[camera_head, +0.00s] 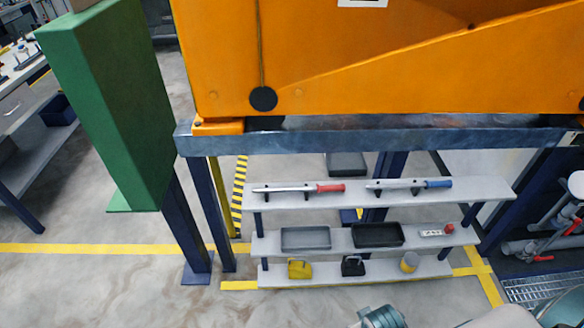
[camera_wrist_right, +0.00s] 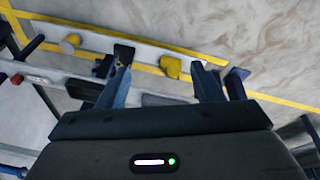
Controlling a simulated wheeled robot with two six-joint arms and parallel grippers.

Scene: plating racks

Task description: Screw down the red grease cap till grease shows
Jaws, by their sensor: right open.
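A small red cap-like piece (camera_head: 449,228) sits at the right end of the middle shelf, at the end of a small pale block (camera_head: 431,233). I cannot tell for sure that it is the grease cap, and no grease can be made out. In the right wrist view the red piece (camera_wrist_right: 17,79) is at the far left. My right gripper (camera_wrist_right: 162,72) is open, its two blue fingers spread with nothing held between them. It points down toward the shelves, apart from the red piece. My left gripper is not in view.
The shelf rack (camera_head: 385,194) holds red- and blue-handled tools on top and two trays (camera_head: 306,238) in the middle. Yellow (camera_head: 299,268) and black items stand on its bottom shelf. An orange machine (camera_head: 380,60) overhangs it.

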